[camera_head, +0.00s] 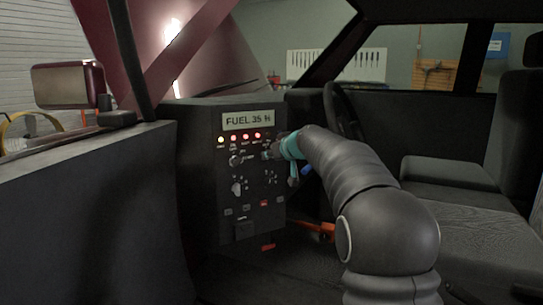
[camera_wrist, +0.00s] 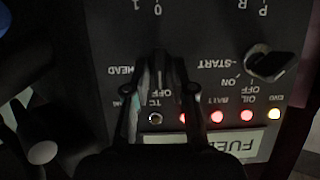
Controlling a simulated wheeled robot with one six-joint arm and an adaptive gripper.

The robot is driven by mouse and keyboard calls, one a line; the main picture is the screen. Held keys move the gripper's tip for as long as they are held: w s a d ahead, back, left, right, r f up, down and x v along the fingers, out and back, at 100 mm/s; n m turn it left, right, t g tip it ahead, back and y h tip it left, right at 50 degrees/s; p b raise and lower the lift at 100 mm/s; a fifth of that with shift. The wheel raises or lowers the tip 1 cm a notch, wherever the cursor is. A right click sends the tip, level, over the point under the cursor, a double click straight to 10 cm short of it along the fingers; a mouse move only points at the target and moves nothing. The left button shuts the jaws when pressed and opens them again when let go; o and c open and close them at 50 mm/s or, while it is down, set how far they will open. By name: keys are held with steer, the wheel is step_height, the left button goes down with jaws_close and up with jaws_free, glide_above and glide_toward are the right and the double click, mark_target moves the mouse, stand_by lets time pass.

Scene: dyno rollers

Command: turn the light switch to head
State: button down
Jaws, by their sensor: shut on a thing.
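The light switch (camera_wrist: 160,62) is a dark rotary knob on the black control panel (camera_head: 228,205), with HEAD and OFF labels beside it. In the wrist view the panel appears upside down, with HEAD to the left of the knob and OFF below it. My gripper (camera_wrist: 160,72) reaches the panel's upper right in the head view (camera_head: 270,151) and is shut on the knob. Its fingers hide most of the knob, so I cannot tell which label it points to.
A second rotary knob (camera_wrist: 270,65), labelled START, ON and OFF, is close by. A row of lit lamps (camera_head: 246,137) and a FUEL 35 % display (camera_head: 248,120) sit above.

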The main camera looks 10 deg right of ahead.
steer(key=shift+f, duration=0.1)
steer(key=shift+w+d+f+m+y+b, duration=0.1)
steer(key=shift+d+f+m+y+b, duration=0.1)
steer(key=shift+m+y+b, duration=1.4)
steer(key=shift+w+d+f+m+y+b, duration=0.15)
steer(key=shift+m+y+b, duration=0.65)
steer(key=shift+m, duration=1.45)
steer(key=shift+d+f+m+y+b, duration=0.1)
steer(key=shift+d+m+y+b, duration=0.1)
steer(key=shift+m+y+b, duration=1.15)
steer(key=shift+m+t+h, duration=0.25)
steer(key=shift+m+t, duration=0.05)
steer(key=shift+m, duration=0.4)
steer(key=c, duration=1.2)
jaws_free()
steer(key=shift+a, duration=0.1)
